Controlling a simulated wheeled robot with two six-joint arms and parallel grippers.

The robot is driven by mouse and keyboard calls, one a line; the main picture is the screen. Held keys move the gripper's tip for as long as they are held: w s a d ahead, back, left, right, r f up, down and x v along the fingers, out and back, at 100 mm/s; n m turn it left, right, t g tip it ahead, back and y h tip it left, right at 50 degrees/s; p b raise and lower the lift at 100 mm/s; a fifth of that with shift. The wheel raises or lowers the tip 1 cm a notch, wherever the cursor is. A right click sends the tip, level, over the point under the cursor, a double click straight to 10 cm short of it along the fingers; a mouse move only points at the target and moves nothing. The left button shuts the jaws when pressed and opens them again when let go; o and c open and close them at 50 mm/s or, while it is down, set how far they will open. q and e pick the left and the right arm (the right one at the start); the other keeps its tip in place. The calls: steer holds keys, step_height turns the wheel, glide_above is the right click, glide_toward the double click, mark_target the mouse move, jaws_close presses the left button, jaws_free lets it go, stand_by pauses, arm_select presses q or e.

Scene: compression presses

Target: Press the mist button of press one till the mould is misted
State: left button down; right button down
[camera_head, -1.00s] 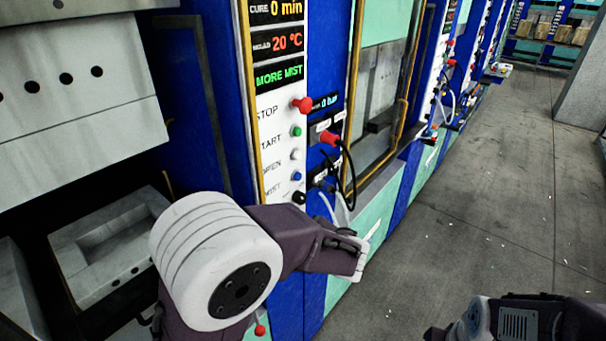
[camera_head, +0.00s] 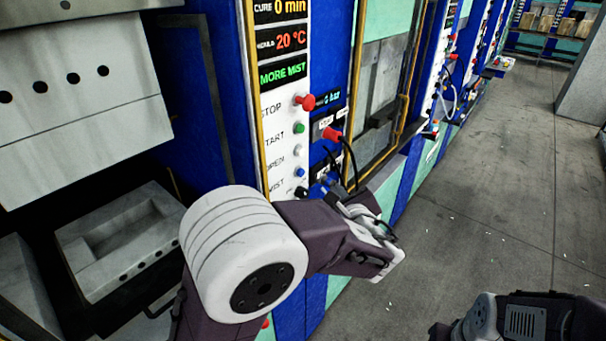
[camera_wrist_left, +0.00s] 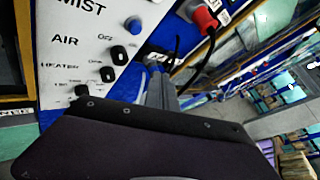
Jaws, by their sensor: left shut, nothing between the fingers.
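Press one's white control panel (camera_head: 283,120) has red, green, white and blue buttons in a column. Its blue mist button (camera_head: 299,172) sits in the row labelled MIST, above a black knob (camera_head: 301,192). The green display reads MORE MIST (camera_head: 282,75). The grey mould (camera_head: 85,235) lies open at the left, its hollow bare. My left gripper (camera_wrist_left: 161,84) is shut and empty, its fingers pointing at the blue strip beside the panel in the wrist view. In the head view it is right of and below the mist button, apart from it. My right gripper is not seen.
A red plug with a black cable (camera_head: 333,135) and hoses sit just right of the panel, close to my left gripper. A yellow pipe (camera_head: 405,100) frames the neighbouring window. More presses line the wall beyond.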

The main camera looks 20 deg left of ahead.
mark_target(301, 173)
arm_select(q)
steer(key=w+a+b, duration=0.1)
steer(key=w+a, duration=0.1)
steer(key=a, duration=0.5)
steer(key=shift+w, duration=0.25)
steer(key=shift+b, duration=0.35)
stand_by(1.4)
steer(key=shift+w+a, duration=0.15)
steer(key=shift+a, duration=0.25)
steer(key=shift+w+a+b, duration=0.15)
steer(key=shift+a+b, duration=0.3)
steer(key=shift+b, duration=0.1)
stand_by(0.5)
steer(key=shift+d, duration=0.1)
steer(key=shift+s+d, duration=0.35)
steer(key=shift+d, duration=0.4)
